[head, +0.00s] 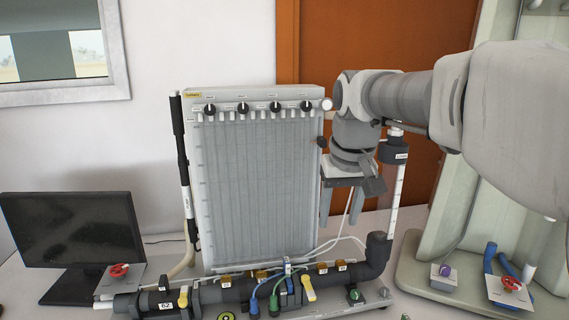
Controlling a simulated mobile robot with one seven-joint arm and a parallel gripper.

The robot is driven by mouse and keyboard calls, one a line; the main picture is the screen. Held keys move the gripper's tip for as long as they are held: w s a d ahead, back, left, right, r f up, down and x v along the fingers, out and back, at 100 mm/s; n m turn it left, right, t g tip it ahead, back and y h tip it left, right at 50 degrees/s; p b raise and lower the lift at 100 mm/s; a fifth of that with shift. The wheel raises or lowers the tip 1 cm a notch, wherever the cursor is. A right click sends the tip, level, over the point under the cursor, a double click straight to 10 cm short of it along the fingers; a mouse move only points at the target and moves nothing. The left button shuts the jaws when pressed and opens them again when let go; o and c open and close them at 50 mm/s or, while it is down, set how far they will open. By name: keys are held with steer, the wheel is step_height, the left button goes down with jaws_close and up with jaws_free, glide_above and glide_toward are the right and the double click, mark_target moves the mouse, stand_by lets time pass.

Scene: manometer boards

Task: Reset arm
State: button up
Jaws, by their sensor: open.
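My arm reaches in from the right in the head view. My gripper (339,221) points down with its two grey fingers apart and nothing between them. It hangs in front of the right edge of the manometer board (255,175), above the pipework. The board is a grey upright panel with vertical tubes and several black knobs along its top. I cannot tell how far the gripper is from the board.
A dark pipe (240,290) with yellow, blue and green valves runs along the board's foot. A clear vertical tube (397,200) stands right of the gripper. A black monitor (70,235) stands at left. A second pale board (470,240) with red and purple knobs stands at right.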

steer(key=s+d+f+t, duration=0.1)
steer(key=s+f, duration=0.3)
steer(key=s, duration=0.6)
steer(key=s+d+f+m+t, duration=0.1)
steer(key=s+d+f, duration=0.2)
steer(key=s, duration=0.7)
steer(key=shift+s+f, duration=0.15)
steer(key=shift+f, duration=0.4)
